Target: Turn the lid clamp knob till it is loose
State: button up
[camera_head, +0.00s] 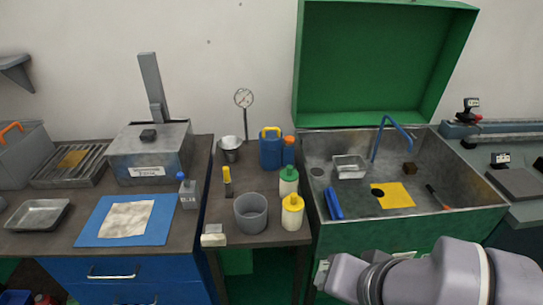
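A grey metal box (150,160) with a pale label on its front stands on the left bench. A small black knob-like part (148,135) sits on its lid; I cannot tell for certain that it is the clamp knob, or how tight it is. A grey upright arm (152,85) rises behind the lid. My gripper (323,272) is at the bottom, right of centre, in front of the green sink cabinet, far to the right of the box. Its fingers are small and partly hidden by my wrist, so its opening does not show.
A blue mat (88,228) with a cloth lies before the box. A bottle (188,193) stands at its right. The middle table holds a grey cup (251,213), several bottles and a dial gauge (243,98). A green-lidded sink (455,190) stands open at right.

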aim_at(290, 140)
jog(key=i+l+u, duration=0.15)
jog(key=i+l, duration=0.15)
jog(key=i+l+u, duration=0.1)
jog(key=i+l, duration=0.15)
jog(key=i+l+u, duration=0.15)
jog(key=l, duration=0.35)
jog(key=i+l+u, duration=0.1)
jog(key=i+l, duration=0.25)
